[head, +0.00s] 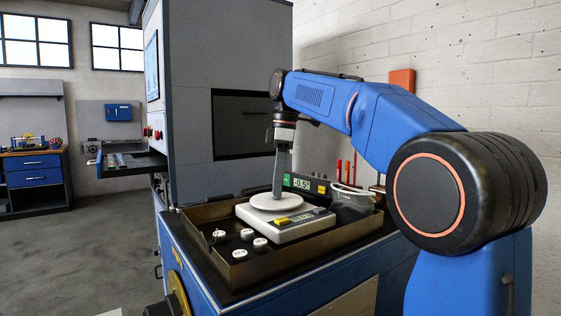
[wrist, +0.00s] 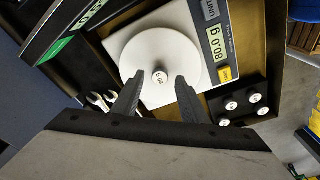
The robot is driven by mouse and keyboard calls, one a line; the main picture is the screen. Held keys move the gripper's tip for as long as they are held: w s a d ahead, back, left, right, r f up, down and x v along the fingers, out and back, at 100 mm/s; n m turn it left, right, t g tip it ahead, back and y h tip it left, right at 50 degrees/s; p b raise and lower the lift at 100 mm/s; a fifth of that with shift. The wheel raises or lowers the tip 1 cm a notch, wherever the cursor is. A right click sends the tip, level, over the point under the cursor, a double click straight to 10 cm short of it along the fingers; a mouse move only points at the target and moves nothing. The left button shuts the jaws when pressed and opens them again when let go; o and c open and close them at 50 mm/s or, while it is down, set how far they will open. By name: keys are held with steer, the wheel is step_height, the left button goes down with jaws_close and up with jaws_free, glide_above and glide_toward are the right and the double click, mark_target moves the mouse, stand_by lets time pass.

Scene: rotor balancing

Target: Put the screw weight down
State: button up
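A small white screw weight (wrist: 159,77) with dark print on top sits on the round white pan (wrist: 135,52) of the scale. My gripper (wrist: 161,75) is open, with one finger on each side of the weight and a visible gap on both sides. In the head view my gripper (head: 277,194) points down with its fingertips low over the pan (head: 263,203). The weight between the fingers is hidden there.
The scale (head: 291,231) stands in a shallow tray (head: 337,235). Several other white weights (wrist: 231,105) are in a dark holder beside it. Wrenches (wrist: 101,101) lie near the scale. A dark container (head: 352,207) and an angle display (head: 302,183) stand behind it.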

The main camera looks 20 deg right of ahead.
step_height(320, 180, up, 11)
steer(key=d, duration=0.1)
steer(key=shift+s, duration=0.2)
steer(key=shift+s+d+f, duration=0.1)
steer(key=shift+f, duration=0.05)
stand_by(0.4)
